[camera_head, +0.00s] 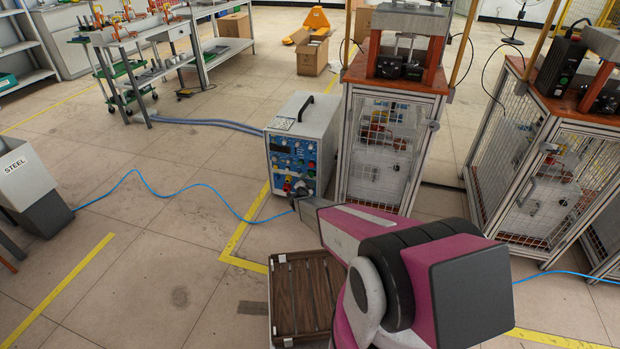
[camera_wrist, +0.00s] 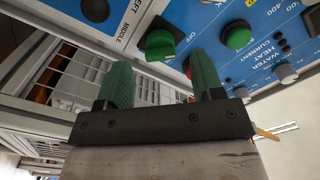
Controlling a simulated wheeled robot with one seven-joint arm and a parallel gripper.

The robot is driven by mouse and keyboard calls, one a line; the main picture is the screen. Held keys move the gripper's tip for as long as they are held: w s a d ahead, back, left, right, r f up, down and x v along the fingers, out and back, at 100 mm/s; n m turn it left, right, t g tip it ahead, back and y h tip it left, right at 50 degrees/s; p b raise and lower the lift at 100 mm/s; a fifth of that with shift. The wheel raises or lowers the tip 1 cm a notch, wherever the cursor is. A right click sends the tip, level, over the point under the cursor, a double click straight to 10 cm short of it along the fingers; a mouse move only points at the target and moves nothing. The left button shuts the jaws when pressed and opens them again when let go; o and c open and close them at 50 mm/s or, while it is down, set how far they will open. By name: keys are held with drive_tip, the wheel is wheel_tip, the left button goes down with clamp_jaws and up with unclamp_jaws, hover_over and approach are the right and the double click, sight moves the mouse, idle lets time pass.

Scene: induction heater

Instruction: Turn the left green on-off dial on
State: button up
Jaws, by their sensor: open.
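The induction heater (camera_head: 317,125) is a white box with a blue control panel (camera_head: 284,158). My gripper (camera_head: 297,194) is at the lower part of this panel in the head view and hides some of it. In the wrist view my gripper (camera_wrist: 162,64) is open, with two green fingers pointing at the panel. A second green dial (camera_wrist: 236,36) is just right of the right finger. Nothing is held. I cannot tell whether a fingertip touches the panel.
A caged machine (camera_head: 388,145) stands close to the right of the heater; its mesh also shows in the wrist view (camera_wrist: 85,80). A brown slatted crate (camera_head: 306,290) is on the floor beneath my arm. A blue cable (camera_head: 165,190) runs left across open floor.

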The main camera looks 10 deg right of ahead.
sight(310, 176)
drive_tip(key=x, duration=0.3)
drive_tip(key=shift+w+d, duration=0.1)
drive_tip(key=shift+w, duration=0.2)
drive_tip(key=c, duration=0.9)
